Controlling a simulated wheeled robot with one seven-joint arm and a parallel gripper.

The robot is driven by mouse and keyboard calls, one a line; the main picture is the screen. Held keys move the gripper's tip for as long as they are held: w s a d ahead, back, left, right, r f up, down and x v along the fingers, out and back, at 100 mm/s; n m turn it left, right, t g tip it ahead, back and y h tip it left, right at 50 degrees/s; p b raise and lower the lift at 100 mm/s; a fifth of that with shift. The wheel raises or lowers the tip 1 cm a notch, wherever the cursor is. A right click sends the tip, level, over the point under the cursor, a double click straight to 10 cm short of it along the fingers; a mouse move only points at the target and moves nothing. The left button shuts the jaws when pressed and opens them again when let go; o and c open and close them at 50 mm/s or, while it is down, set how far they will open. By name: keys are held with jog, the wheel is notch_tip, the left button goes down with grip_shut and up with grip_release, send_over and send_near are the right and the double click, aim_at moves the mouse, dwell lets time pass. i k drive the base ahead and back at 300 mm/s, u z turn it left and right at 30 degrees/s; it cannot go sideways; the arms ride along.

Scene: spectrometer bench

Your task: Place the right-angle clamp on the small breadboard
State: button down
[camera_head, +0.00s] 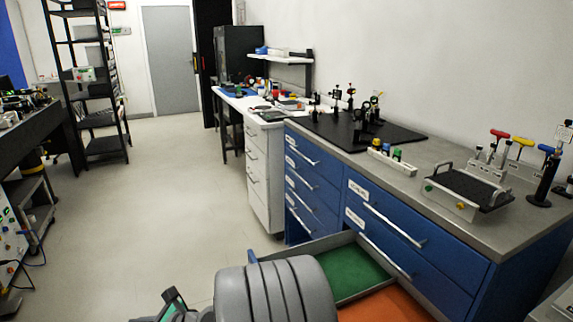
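A small black breadboard (470,185) with a pale frame and raised end handles lies on the right part of the grey bench top. I cannot make out the right-angle clamp for certain; small dark parts on the bench are too small to name. My gripper (172,304) seems to show only in part at the bottom edge, left of my grey ribbed arm, low over the floor side and well away from the small breadboard. Its fingers are not clear, so I cannot tell whether it is open or holds anything.
An open drawer (308,247) with green and orange floors juts from the blue cabinet, partly behind my arm. A large black breadboard (397,134) with optic posts lies further back. A holder with coloured knobs (392,160) stands between the boards. The aisle floor at left is clear.

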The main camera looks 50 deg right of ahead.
aim_at(461, 189)
jog(key=k, duration=0.45)
jog(key=z, duration=0.8)
